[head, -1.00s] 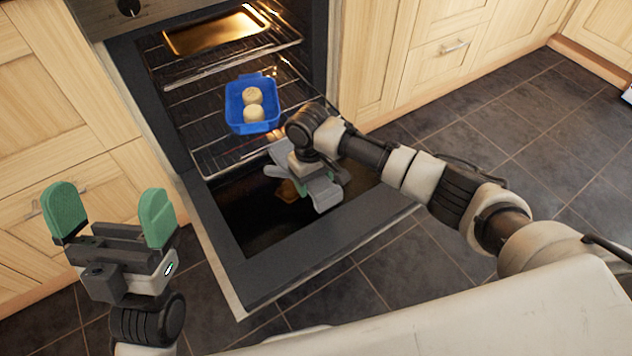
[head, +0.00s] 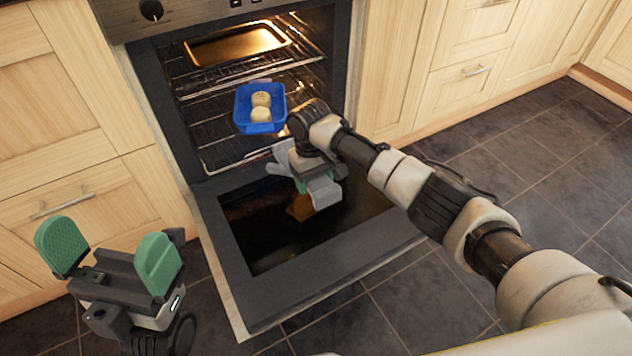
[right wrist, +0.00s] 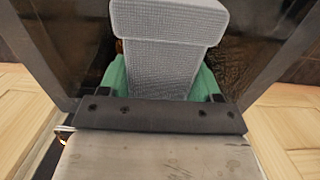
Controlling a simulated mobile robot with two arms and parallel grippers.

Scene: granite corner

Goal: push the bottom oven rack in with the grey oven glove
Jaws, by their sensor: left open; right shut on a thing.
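The bottom oven rack (head: 222,156) sits in the open oven and still shows at its front edge. My right gripper (head: 310,180) is shut on the grey oven glove (head: 325,191), over the lowered oven door and close to the rack's front edge. Whether the glove touches the rack is hidden. The glove (right wrist: 165,50) also shows between green fingers in the right wrist view. My left gripper (head: 108,260) is open and empty at the lower left.
The lowered oven door (head: 300,262) lies flat below the rack. An upper rack holds a gold baking tray (head: 237,44). Wooden cupboards (head: 70,130) flank the oven on both sides. The dark tiled floor (head: 520,150) is clear at the right.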

